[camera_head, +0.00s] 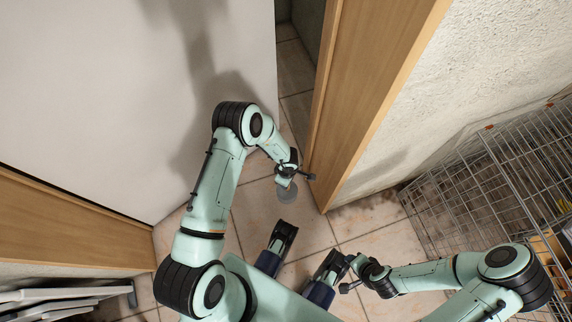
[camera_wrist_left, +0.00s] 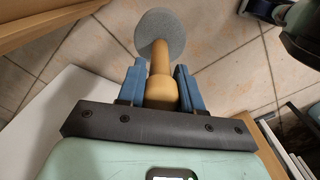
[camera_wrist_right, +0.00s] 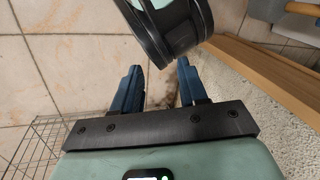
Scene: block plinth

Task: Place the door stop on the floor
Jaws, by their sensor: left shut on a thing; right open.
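The door stop has a tan, rod-like handle (camera_wrist_left: 161,62) and a round grey disc (camera_wrist_left: 160,34) at its far end. My left gripper (camera_wrist_left: 160,84) is shut on the handle, with a blue finger on each side. In the head view the grey disc (camera_head: 287,194) shows just below my left gripper (camera_head: 285,180), over the tiled floor (camera_head: 258,215) near the foot of the door frame. I cannot tell whether the disc touches the tiles. My right gripper (camera_wrist_right: 158,82) is open and empty; in the head view it is low, right of centre.
A large white door (camera_head: 130,90) fills the upper left. A wooden door frame (camera_head: 370,75) stands right of the gap, against a rough pale wall (camera_head: 480,70). A wire cage (camera_head: 480,190) stands at the right. White slatted things (camera_head: 60,298) lie lower left.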

